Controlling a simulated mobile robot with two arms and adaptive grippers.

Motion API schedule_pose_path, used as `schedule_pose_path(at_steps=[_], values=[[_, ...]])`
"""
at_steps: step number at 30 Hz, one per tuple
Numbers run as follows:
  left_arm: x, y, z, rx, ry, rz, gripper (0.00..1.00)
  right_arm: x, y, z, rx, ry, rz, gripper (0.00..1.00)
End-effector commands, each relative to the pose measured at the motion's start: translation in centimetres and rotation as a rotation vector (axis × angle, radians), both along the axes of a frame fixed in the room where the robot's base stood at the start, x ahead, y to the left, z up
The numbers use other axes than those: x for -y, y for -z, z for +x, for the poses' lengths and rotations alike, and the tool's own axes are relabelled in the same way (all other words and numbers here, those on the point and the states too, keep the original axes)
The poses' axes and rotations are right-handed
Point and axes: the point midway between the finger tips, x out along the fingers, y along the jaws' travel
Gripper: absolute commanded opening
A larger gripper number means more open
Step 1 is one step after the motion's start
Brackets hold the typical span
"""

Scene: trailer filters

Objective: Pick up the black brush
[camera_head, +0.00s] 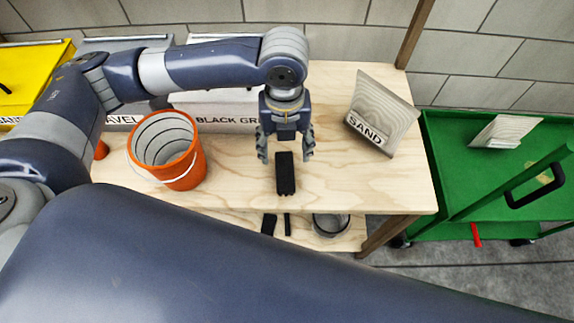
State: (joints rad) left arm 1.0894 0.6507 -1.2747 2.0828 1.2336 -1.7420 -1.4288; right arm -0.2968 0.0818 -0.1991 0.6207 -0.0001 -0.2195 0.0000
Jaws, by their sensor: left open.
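The black brush (285,178) lies on the light wooden table (340,185), with its long side pointing towards the table's front edge. My left gripper (285,150) points down over the far end of the brush, with its fingers spread to either side. It is open, and no hold on the brush shows. The gripper hides part of the brush's far end. I cannot tell how high the fingers are above the tabletop. My right gripper is not in view.
An orange bucket (186,172) stands left of the gripper. Labelled bins line the back. A lower shelf holds a round glass container (331,224) and dark items. A green cart (455,160) stands at the right.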

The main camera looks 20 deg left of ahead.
Motion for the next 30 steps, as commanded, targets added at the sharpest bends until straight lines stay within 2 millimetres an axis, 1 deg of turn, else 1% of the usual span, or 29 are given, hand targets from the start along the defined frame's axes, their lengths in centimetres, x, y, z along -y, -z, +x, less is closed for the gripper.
schedule_pose_path(at_steps=[6,9,14,21,25,30], values=[[-0.2,3.4,-0.1,-0.006,0.003,0.004,0.61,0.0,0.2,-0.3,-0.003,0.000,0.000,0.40],[-0.1,4.6,-0.1,-0.005,0.003,0.004,0.61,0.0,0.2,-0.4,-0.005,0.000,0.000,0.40],[-0.1,5.7,-0.1,-0.003,0.002,0.003,0.61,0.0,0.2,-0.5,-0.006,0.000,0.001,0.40],[-0.1,9.2,-0.2,-0.005,0.003,0.004,0.61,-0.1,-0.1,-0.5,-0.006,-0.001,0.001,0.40],[-0.1,10.3,-0.1,-0.001,0.002,0.003,0.61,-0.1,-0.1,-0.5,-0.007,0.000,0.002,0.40],[-0.1,10.4,-0.1,0.000,0.003,0.002,0.61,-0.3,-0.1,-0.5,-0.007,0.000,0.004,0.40]])
